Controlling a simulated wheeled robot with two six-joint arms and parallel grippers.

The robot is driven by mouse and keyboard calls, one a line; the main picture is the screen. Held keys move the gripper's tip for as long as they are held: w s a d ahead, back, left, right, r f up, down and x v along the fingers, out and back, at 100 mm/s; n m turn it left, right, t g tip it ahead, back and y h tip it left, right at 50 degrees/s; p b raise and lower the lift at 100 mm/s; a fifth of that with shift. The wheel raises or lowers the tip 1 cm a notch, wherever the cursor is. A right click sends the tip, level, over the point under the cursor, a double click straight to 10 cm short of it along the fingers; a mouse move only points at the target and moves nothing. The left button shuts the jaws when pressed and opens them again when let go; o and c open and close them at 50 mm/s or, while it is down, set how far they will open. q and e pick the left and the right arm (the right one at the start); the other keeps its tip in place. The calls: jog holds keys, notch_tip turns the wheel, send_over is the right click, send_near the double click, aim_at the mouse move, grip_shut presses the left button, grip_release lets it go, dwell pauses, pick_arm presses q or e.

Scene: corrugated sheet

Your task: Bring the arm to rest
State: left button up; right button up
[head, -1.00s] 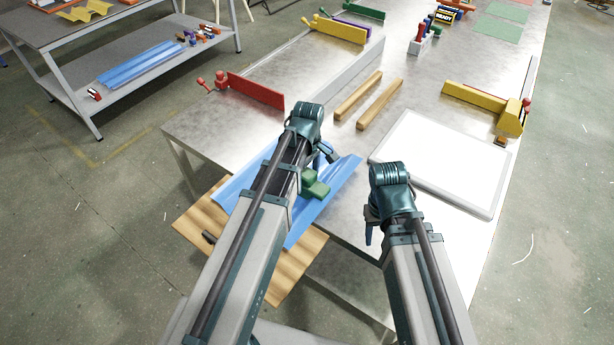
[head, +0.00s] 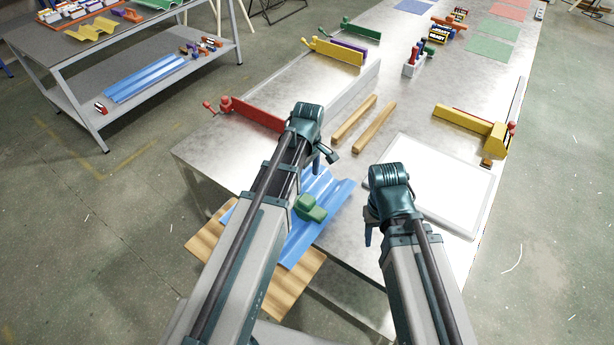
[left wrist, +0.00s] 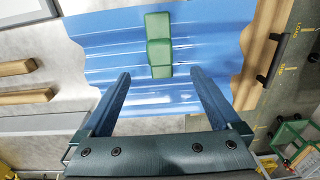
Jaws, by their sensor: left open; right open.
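My left gripper (head: 322,162) is open and empty, above the blue corrugated sheet (head: 330,196). The green block (head: 311,208) rests on the sheet, apart from the gripper in the head view. In the left wrist view the two fingers (left wrist: 162,84) stand apart with nothing between them. Beyond them lie the green block (left wrist: 158,45) and the sheet (left wrist: 105,50). My right gripper (head: 370,232) hangs near the white panel (head: 440,182), partly hidden behind its wrist, with nothing seen in it.
The sheet overlaps a wooden board (head: 290,285) at the bench's front edge. On the metal bench are two wooden bars (head: 366,125), a red plate clamp (head: 258,115) and a yellow clamp (head: 470,125). A shelf table (head: 165,50) stands to the left.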

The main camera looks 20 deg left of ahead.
pick_arm(q)
jog(key=s+d+m+y, duration=0.1)
jog(key=s+d+m, duration=0.9)
jog(key=s+m, duration=0.4)
jog(key=shift+s+d+m, duration=0.2)
jog(key=shift+s+m, duration=0.1)
jog(key=shift+m, duration=1.6)
